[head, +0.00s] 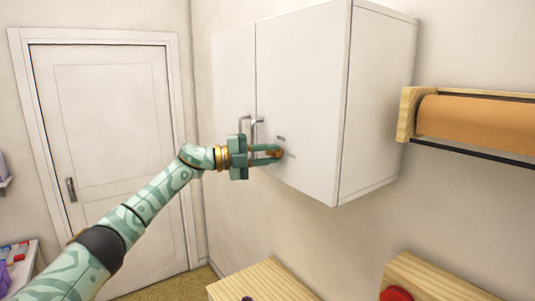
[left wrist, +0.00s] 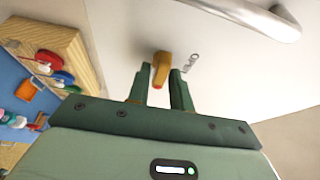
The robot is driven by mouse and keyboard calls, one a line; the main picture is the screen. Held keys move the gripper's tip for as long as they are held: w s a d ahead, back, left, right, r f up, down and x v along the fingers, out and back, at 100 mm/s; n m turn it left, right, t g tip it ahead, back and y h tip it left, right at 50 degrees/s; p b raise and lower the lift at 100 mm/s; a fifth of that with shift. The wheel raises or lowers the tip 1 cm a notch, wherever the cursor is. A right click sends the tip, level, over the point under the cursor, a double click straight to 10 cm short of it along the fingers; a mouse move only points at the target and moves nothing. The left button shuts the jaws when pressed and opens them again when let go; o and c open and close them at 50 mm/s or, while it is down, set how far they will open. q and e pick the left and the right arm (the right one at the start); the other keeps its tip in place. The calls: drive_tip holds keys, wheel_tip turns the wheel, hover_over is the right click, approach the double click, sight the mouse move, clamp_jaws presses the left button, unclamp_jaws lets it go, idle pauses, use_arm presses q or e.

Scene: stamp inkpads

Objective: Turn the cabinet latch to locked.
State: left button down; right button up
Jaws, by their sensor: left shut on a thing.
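The white wall cabinet (head: 300,90) has two doors, both closed. Its latch (left wrist: 161,68) is a small brass-coloured lever with a red tip, low on the right-hand door; in the head view (head: 274,153) it is partly hidden by my fingers. My left gripper (head: 272,154) is shut on the latch, with one finger on each side of it in the left wrist view (left wrist: 160,85). The lever's red end points back toward my palm in that view. A small grey mark (left wrist: 190,62) is on the door beside the latch. My right gripper is not in view.
An orange roll on a wooden holder (head: 408,115) is to the right of the cabinet. Wooden furniture (head: 262,280) stands below.

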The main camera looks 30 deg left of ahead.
use_arm(q)
drive_tip(key=shift+m, duration=0.3)
idle(0.4)
drive_tip(key=c, duration=1.4)
unclamp_jaws()
drive_tip(key=shift+c, duration=0.2)
drive_tip(key=b+v, duration=0.6)
drive_tip(key=v, duration=1)
drive_tip(key=shift+a, duration=0.15)
